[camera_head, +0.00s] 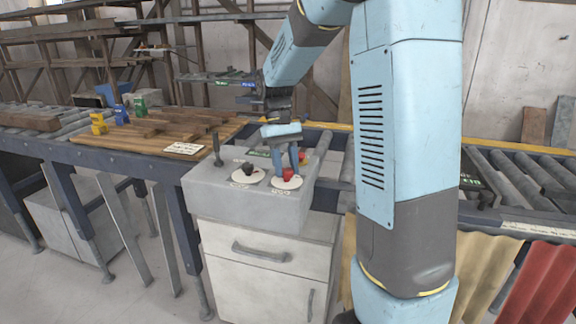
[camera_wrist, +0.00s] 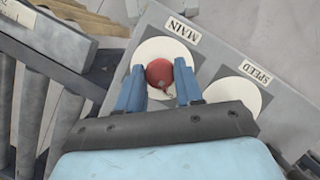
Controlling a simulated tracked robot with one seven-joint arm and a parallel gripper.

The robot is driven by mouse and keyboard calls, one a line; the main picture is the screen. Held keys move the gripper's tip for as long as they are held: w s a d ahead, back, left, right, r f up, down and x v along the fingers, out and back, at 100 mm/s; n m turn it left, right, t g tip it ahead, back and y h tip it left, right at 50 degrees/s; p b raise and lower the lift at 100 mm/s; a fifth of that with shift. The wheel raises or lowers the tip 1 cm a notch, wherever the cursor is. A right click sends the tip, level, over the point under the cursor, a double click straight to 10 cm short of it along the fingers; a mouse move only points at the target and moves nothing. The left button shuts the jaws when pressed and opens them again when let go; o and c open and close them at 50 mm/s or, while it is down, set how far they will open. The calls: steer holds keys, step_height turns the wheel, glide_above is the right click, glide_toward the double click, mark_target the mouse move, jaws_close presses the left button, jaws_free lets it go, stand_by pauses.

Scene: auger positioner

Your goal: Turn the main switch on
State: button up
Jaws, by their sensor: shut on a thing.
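The main switch is a red knob (camera_head: 288,174) on a white round plate at the right of the grey control box top (camera_head: 205,196). In the wrist view the red knob (camera_wrist: 160,73) sits on its white disc beside the label "MAIN" (camera_wrist: 183,31). My gripper (camera_head: 285,160) points down over the box from above. In the wrist view its two blue fingers (camera_wrist: 160,86) stand on either side of the red knob and are shut on it. The knob's side nearest the gripper body is partly hidden, and its turn angle is hard to tell.
A dark knob (camera_head: 248,168) on a second white plate is left of the red one; the wrist view shows that plate (camera_wrist: 234,97) labelled "SPEED". A black lever (camera_head: 217,150) stands at the box's left. Roller conveyors (camera_head: 520,185) and a plank table (camera_head: 150,140) flank the box.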

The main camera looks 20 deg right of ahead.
steer(key=shift+s+n, duration=0.1)
steer(key=shift+n, duration=0.5)
steer(key=shift+h, duration=0.3)
steer(key=o, duration=1)
steer(key=v, duration=1.3)
steer(key=shift+r, duration=0.35)
